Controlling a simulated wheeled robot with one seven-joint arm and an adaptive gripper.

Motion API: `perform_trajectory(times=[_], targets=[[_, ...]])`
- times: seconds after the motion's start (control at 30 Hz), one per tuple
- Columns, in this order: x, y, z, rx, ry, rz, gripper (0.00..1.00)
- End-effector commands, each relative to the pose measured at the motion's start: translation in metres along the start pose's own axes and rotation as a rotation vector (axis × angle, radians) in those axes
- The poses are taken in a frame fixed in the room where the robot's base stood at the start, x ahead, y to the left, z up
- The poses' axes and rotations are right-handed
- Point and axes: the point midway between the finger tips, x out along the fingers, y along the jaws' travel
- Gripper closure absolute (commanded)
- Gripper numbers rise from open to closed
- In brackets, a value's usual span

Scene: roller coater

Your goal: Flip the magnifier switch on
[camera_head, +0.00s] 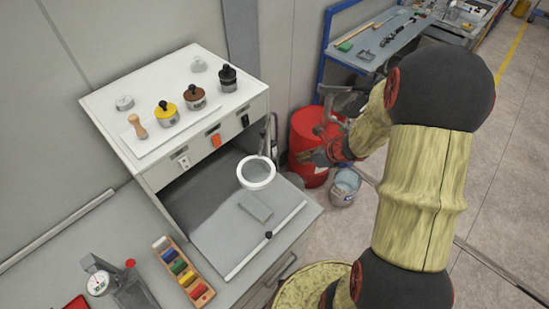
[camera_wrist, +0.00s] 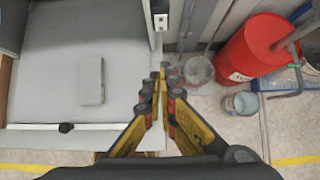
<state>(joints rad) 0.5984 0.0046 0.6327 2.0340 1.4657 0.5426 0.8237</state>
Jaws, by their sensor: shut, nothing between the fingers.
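The magnifier (camera_head: 256,172) is a white ring around a clear lens, above the grey work surface of the coater in the head view. The coater's front panel has a white switch plate (camera_head: 183,162), an orange switch (camera_head: 216,141) and a black one (camera_head: 245,121); I cannot tell which works the magnifier. My gripper (camera_head: 318,156) is to the right of the magnifier and panel, apart from both. In the wrist view, my gripper (camera_wrist: 162,82) is shut and empty, with a small pale plate (camera_wrist: 160,22) ahead of its tips.
A red drum (camera_head: 307,145) and a small bucket (camera_head: 345,187) stand on the floor beside the coater. A grey block (camera_head: 256,207) lies on the work surface. Several knobbed weights stand on the white top (camera_head: 150,88). A tray of coloured blocks (camera_head: 183,273) is at lower left.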

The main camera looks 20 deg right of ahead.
Motion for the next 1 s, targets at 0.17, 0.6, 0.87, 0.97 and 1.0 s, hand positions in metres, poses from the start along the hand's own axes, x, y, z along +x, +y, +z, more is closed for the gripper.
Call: perform_trajectory(times=[0.17,0.6,0.87,0.97,1.0], targets=[[0.0,0.0,0.0,-0.004,0.0,0.0,1.0],[0.036,0.001,-0.001,-0.005,0.002,0.004,1.0],[0.088,0.001,-0.001,-0.004,0.002,0.003,1.0],[0.106,0.001,-0.001,-0.003,0.002,0.003,1.0],[0.108,0.001,0.007,-0.006,0.001,0.003,1.0]])
